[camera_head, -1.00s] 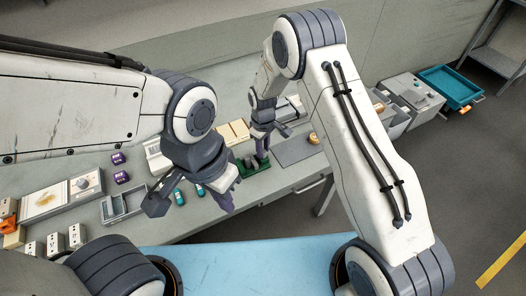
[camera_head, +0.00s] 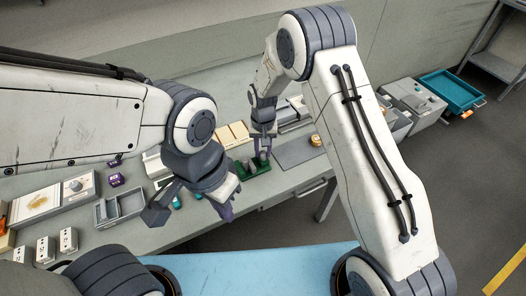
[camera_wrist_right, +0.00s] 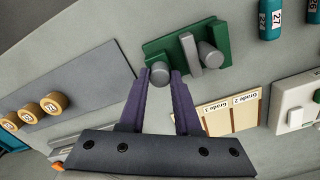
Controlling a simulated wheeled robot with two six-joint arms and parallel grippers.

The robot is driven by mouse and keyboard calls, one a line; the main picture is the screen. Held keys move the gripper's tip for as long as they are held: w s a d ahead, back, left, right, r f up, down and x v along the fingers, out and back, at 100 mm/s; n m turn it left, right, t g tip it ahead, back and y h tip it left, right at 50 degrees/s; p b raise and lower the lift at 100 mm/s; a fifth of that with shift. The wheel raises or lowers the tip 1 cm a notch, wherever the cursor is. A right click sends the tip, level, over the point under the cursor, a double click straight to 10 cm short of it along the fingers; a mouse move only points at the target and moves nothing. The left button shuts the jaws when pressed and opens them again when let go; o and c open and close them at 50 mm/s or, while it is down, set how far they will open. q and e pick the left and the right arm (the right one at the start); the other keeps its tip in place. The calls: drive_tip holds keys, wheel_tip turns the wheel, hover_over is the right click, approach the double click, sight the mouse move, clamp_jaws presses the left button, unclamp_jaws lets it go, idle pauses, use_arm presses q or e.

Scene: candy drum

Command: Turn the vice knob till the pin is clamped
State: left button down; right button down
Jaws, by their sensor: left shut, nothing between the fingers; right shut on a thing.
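The green vice (camera_wrist_right: 215,28) lies at the top of the right wrist view, with a light grey jaw bar (camera_wrist_right: 190,50) across it. A short grey cylinder (camera_wrist_right: 210,55), seemingly the pin, stands just right of that bar; I cannot tell whether they touch. My right gripper (camera_wrist_right: 160,75) is shut on the round grey knob (camera_wrist_right: 161,73) at the vice's left end. In the head view the vice (camera_head: 254,168) is partly hidden by my right gripper (camera_head: 264,156). My left gripper (camera_head: 228,214) is shut and empty, above the bench's front edge, left of the vice.
Cream grade cards (camera_wrist_right: 228,117) and a grey mat with several gold weights (camera_wrist_right: 53,103) flank the vice. Teal numbered bottles (camera_wrist_right: 270,22) lie nearby. In the head view, a grey divided tray (camera_head: 120,207) sits left, and a teal bin (camera_head: 452,87) stands far right.

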sight(263, 153)
drive_tip(key=shift+m, duration=0.8)
drive_tip(key=c, duration=0.6)
unclamp_jaws()
drive_tip(key=shift+r+b, duration=0.35)
drive_tip(key=shift+r, duration=0.15)
wheel_tip(263, 153, up, 10)
drive_tip(key=b, duration=0.2)
drive_tip(key=shift+f, duration=0.25)
